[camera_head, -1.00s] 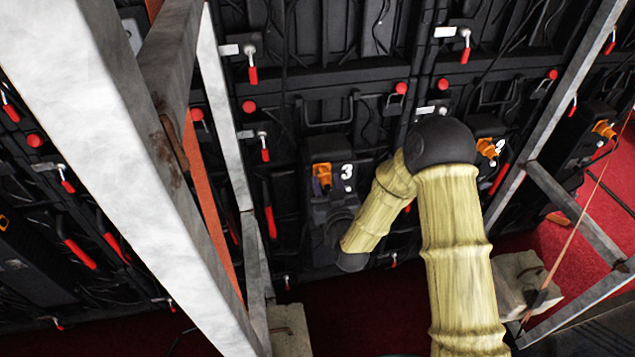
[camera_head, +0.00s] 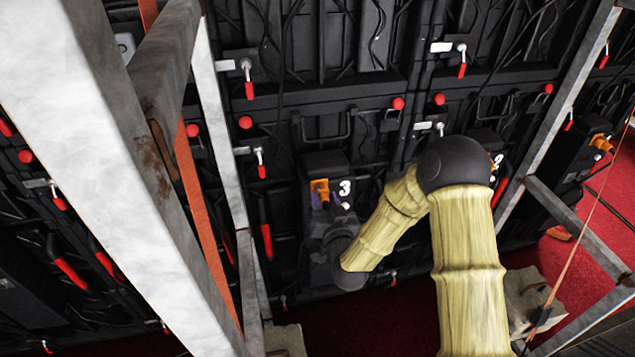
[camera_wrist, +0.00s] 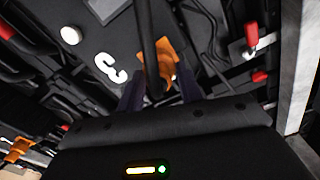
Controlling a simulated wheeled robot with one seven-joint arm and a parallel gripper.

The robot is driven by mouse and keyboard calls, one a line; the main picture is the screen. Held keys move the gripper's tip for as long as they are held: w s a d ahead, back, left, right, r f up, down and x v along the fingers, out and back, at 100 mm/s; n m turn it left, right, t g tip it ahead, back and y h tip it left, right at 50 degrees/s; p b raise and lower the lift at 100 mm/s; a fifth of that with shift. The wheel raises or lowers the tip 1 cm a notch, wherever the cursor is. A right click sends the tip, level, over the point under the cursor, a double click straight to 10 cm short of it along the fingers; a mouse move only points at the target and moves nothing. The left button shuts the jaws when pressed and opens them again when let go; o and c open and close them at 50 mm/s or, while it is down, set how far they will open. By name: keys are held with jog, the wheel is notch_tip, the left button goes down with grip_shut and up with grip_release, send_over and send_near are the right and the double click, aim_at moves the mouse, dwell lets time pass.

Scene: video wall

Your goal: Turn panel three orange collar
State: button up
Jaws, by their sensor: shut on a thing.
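Panel three's orange collar (camera_head: 320,190) is on a dark box beside a white "3" (camera_head: 345,188) in the head view. In the wrist view, the collar (camera_wrist: 170,62) sits between the two dark purple fingers of my gripper (camera_wrist: 160,88), beyond the gripper body. My gripper is shut on the collar. The fingers partly hide the collar, and a black cable or bar crosses close to its left side. In the head view, my gripper (camera_head: 330,207) reaches up to the collar from below, mostly hidden by my dark wrist.
A pale metal beam (camera_head: 90,150) and an orange strap (camera_head: 205,215) stand left of my arm. Another metal frame (camera_head: 555,110) is on the right. Red-handled latches and black cables surround the panel. Another orange connector (camera_head: 600,142) is at far right.

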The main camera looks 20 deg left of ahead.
jog(key=m+b, duration=0.1)
jog(key=m, duration=0.3)
jog(key=shift+a+f+m+b, duration=0.15)
jog(key=shift+m+b, duration=0.25)
jog(key=shift+s+a, duration=0.1)
jog(key=shift+a, duration=0.1)
jog(key=o, duration=1)
jog(key=shift+d, duration=0.35)
